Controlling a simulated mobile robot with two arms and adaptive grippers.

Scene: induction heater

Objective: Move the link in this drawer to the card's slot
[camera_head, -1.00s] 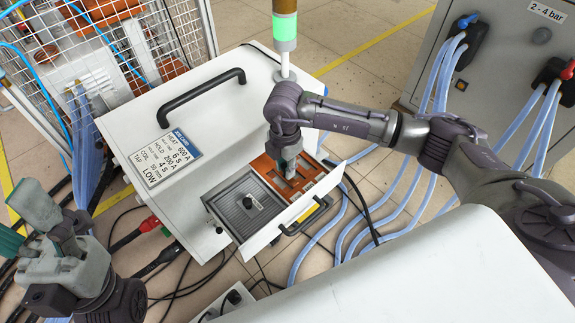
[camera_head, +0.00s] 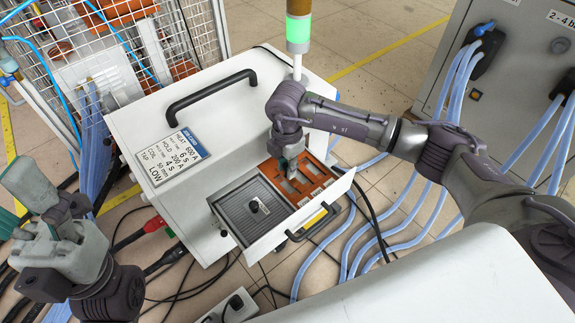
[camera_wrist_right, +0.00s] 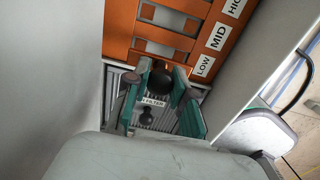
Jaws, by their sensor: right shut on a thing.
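The open drawer holds an orange panel (camera_head: 308,187) with slots, labelled LOW, MID and HIGH in the right wrist view. My right gripper (camera_head: 289,167) points down over this panel. In the right wrist view its green fingers (camera_wrist_right: 160,104) are shut on the link, whose black knob (camera_wrist_right: 160,82) shows between them at the LOW end. The link's lower part is hidden, so I cannot tell whether it sits in a slot. The card (camera_head: 173,154) on the cabinet top reads TAP LOW. My left gripper (camera_head: 30,205) is at the lower left, away from the drawer; its opening is unclear.
The drawer's front has a black handle (camera_head: 318,222). A large black handle (camera_head: 210,90) and a green-lit lamp post (camera_head: 298,30) rise from the cabinet. Blue hoses lie at right.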

